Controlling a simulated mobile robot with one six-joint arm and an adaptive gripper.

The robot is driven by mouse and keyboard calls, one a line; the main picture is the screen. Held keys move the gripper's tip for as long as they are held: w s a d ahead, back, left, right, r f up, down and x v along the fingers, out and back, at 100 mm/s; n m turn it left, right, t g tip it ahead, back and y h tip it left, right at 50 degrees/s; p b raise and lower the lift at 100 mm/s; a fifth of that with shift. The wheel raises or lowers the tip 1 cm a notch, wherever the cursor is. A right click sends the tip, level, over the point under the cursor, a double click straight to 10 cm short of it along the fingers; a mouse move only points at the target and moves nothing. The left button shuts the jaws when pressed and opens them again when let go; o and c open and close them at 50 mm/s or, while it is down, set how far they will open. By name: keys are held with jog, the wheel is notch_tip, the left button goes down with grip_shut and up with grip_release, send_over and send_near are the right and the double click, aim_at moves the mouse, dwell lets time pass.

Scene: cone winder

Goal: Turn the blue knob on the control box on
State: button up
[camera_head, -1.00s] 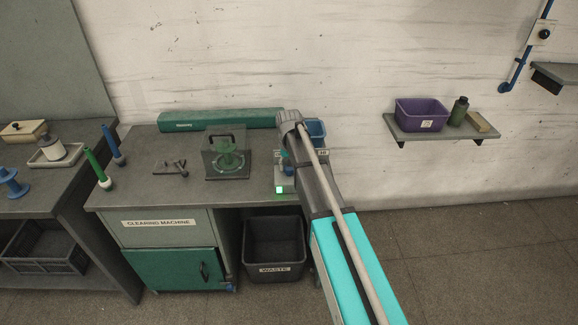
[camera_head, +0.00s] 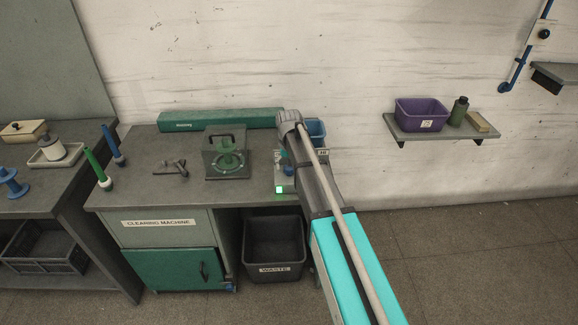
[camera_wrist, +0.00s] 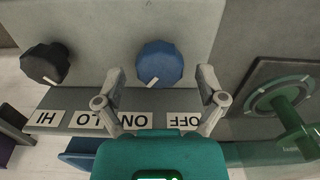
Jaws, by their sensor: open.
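The control box (camera_head: 279,172) stands at the right end of the workbench, mostly hidden behind my arm, with a lit green lamp (camera_head: 279,190) on its front. In the wrist view the blue knob (camera_wrist: 158,60) sits on the grey panel. Its white pointer mark leans to the lower left, towards the ON label (camera_wrist: 135,121); the OFF label (camera_wrist: 184,122) is beside it. My gripper (camera_wrist: 161,76) is open, with one finger on each side of the blue knob. Contact with the knob cannot be made out. In the head view the fingers are hidden.
A black knob (camera_wrist: 47,63) with HI and LO labels is left of the blue one. A machine with a green disc (camera_head: 228,161) stands left of the box; it also shows in the wrist view (camera_wrist: 278,97). A blue bin (camera_head: 316,130) is behind my arm.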

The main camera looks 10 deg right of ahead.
jog(key=shift+n, duration=0.5)
jog(key=n, duration=0.6)
jog(key=shift+a, duration=0.15)
jog(key=n, duration=0.7)
jog(key=shift+s+a, duration=0.1)
jog(key=shift+s, duration=0.05)
notch_tip(320, 180, up, 14)
jog(key=p, duration=1.4)
jog(key=s+d+f+m+b, duration=0.2)
jog(key=s+f+m+b, duration=0.25)
jog(key=s, duration=0.35)
jog(key=s+d+f+m+b, duration=0.2)
jog(key=s+f+m+b, duration=0.25)
jog(key=s, duration=0.45)
jog(key=s+d+f+m+b, duration=0.3)
jog(key=s+f+m+b, duration=0.15)
jog(key=s, duration=0.35)
notch_tip(320, 180, down, 11)
jog(key=b, duration=1.1)
jog(key=shift+a, duration=0.3)
jog(key=shift+r+m, duration=0.15)
jog(key=shift+m, duration=0.1)
